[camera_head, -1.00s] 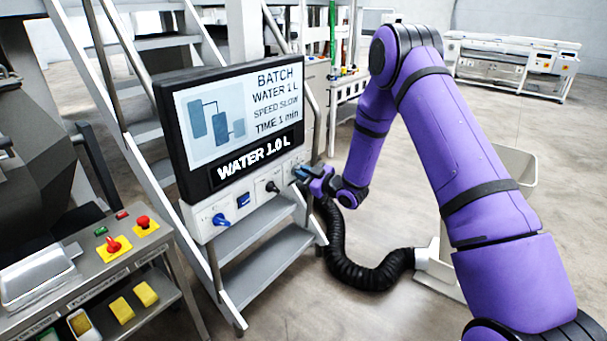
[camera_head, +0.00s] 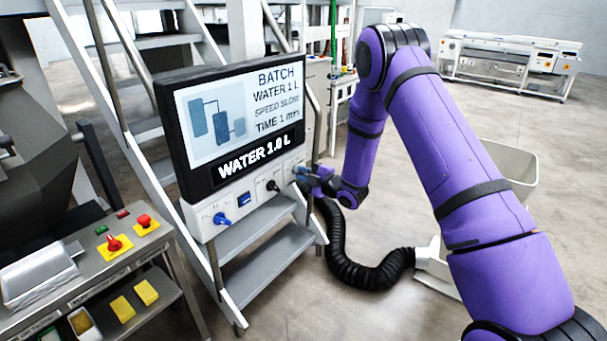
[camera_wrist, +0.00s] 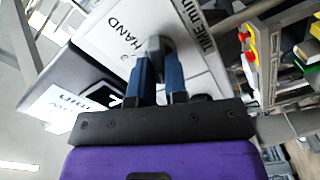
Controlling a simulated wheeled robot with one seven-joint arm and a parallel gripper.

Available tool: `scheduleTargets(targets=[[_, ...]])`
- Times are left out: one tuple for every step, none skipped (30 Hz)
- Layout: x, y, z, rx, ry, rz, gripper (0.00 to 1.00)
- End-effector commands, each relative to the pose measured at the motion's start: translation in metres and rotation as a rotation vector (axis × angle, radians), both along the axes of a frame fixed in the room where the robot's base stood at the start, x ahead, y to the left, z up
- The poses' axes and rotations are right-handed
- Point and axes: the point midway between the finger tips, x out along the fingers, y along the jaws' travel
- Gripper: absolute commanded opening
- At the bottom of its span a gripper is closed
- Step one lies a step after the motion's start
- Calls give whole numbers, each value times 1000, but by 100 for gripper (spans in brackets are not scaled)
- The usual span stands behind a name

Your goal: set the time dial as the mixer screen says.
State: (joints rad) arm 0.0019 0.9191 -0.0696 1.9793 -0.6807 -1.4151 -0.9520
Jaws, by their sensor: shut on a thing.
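The mixer screen (camera_head: 240,115) reads "BATCH, WATER 1 L, SPEED SLOW, TIME 1 min", with a lower line "WATER 1.0 L". Below it is a white control panel (camera_head: 257,205). My gripper (camera_head: 304,174) is at the panel's right end. In the wrist view my gripper's blue fingers (camera_wrist: 160,82) are shut on a dark grey knob (camera_wrist: 157,45), the time dial. The lettering "TIME MIN" (camera_wrist: 193,25) stands to its right and "HAND" to its left. The dial's pointer and scale marks are hidden or too small to read.
Left of my gripper the panel carries a black knob (camera_head: 272,186), a small blue-lit switch (camera_head: 244,199) and a blue knob (camera_head: 222,218). Metal steps (camera_head: 255,245) stand behind the panel. A black hose (camera_head: 345,262) runs below my arm. A bench with buttons (camera_head: 110,250) stands left.

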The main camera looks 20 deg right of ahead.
Motion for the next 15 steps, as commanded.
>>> scheduleTargets(targets=[[0,0,0,-10,-6,0,0],[0,0,0,-15,-10,-1,0],[0,0,-1,-22,-14,-1,0],[0,0,-1,-26,-17,-1,0],[0,0,-1,-30,-20,-1,0],[0,0,-1,-33,-22,-1,0],[0,0,-1,-35,-24,-1,0],[0,0,-1,-36,-25,-1,0],[0,0,-1,-37,-25,-1,0],[0,0,-1,-38,-26,-1,0],[0,0,-1,-38,-26,-1,0],[0,0,-1,-39,-25,0,0],[-1,0,-1,-39,-25,0,0],[-1,0,-1,-39,-25,0,0],[-1,0,-1,-39,-25,0,0]])
